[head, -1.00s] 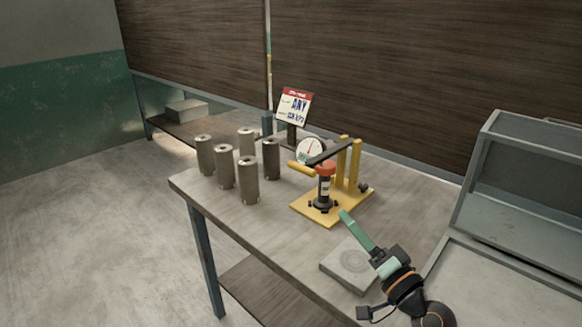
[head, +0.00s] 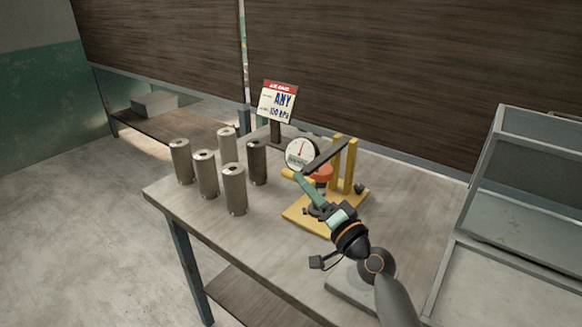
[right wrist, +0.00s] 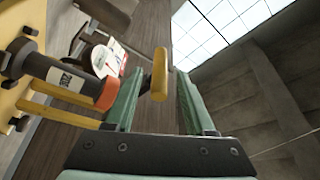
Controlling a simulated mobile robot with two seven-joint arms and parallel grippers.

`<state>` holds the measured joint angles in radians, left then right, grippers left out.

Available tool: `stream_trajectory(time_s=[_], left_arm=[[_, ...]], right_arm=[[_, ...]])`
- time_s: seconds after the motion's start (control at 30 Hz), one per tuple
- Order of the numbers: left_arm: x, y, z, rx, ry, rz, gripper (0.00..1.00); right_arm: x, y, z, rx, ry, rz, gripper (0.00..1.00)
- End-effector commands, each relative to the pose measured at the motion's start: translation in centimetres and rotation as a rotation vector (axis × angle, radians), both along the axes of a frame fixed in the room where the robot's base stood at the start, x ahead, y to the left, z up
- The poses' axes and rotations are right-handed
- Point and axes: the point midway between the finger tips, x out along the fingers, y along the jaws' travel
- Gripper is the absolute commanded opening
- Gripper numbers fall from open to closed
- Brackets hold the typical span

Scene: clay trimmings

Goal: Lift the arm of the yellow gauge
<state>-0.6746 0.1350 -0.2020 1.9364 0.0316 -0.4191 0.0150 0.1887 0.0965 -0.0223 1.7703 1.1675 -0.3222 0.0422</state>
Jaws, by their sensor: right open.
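The yellow gauge (head: 349,163) stands on the table with a yellow base, two yellow posts and a round white dial (head: 301,152). Its dark arm (head: 326,156) ends in a yellow handle (head: 288,173), which also shows in the right wrist view (right wrist: 159,75). An orange-topped dark cylinder (right wrist: 75,81) stands under the arm. My right gripper (head: 297,178) is open at the handle. In the right wrist view its green fingers (right wrist: 156,95) lie on either side of the handle; I cannot tell whether they touch it. My left gripper is not in view.
Several grey metal cylinders (head: 234,189) stand on the table (head: 262,228) left of the gauge. A sign (head: 278,101) stands behind it. A grey slab (head: 349,288) lies in front, partly hidden by my right arm. A grey open-fronted cabinet (head: 530,165) stands right.

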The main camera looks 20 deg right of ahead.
Motion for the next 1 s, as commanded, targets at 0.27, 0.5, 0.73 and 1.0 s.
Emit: stream_trajectory(time_s=[0.27, 0.5, 0.73, 1.0], left_arm=[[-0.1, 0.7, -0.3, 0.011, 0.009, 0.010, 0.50], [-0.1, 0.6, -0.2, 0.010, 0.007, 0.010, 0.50], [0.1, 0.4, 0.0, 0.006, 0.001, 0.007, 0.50], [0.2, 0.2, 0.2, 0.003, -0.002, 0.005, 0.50]], right_arm=[[4.2, 1.5, 1.0, 0.002, -0.001, 0.000, 0.55], [5.5, 1.9, 1.3, -0.001, 0.000, 0.000, 0.55], [5.6, 1.9, 1.3, 0.000, 0.000, 0.000, 0.55], [5.5, 1.9, 1.3, 0.000, 0.000, 0.000, 0.29]])
